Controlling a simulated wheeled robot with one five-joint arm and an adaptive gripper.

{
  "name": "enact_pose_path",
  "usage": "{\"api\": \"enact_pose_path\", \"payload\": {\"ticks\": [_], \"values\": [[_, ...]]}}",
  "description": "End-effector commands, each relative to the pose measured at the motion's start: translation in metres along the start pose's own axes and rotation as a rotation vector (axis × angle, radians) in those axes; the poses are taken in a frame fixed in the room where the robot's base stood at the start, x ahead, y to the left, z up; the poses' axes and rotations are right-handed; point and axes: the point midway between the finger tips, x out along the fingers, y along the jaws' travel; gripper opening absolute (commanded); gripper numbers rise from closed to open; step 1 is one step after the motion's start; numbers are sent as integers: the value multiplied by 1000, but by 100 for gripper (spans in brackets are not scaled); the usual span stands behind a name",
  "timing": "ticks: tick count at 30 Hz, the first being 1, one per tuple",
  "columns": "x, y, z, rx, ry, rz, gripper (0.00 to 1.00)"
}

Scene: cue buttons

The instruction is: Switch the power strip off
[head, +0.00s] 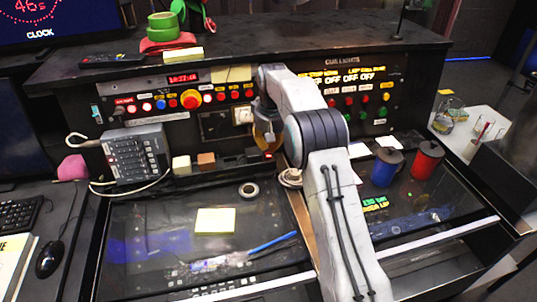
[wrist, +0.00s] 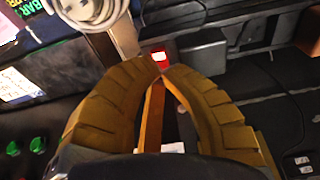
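The power strip (wrist: 198,52) is a dark bar in the wrist view, running right from a lit red rocker switch (wrist: 159,57). In the head view the strip (head: 236,161) lies low along the foot of the console, left of my gripper, partly hidden by it. My gripper (head: 268,150) has yellow-orange fingers and points down at the strip's right end. In the wrist view its fingertips (wrist: 161,71) meet with nothing held between them, just below the switch in the picture. I cannot tell whether they touch it.
A coiled pale cable (wrist: 95,10) lies beside the switch. Console buttons stand behind; a grey slider box (head: 137,155) and small blocks (head: 206,159) are to the left. A blue spool (head: 386,168) and red spool (head: 427,160) are right. Tape (head: 249,190) lies in front.

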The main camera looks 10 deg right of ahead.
Motion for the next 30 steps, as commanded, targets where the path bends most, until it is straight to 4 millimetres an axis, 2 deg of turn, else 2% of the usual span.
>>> {"api": "enact_pose_path", "payload": {"ticks": [30], "values": [[14, 0, 2, 0, -1, 0, 0]]}}
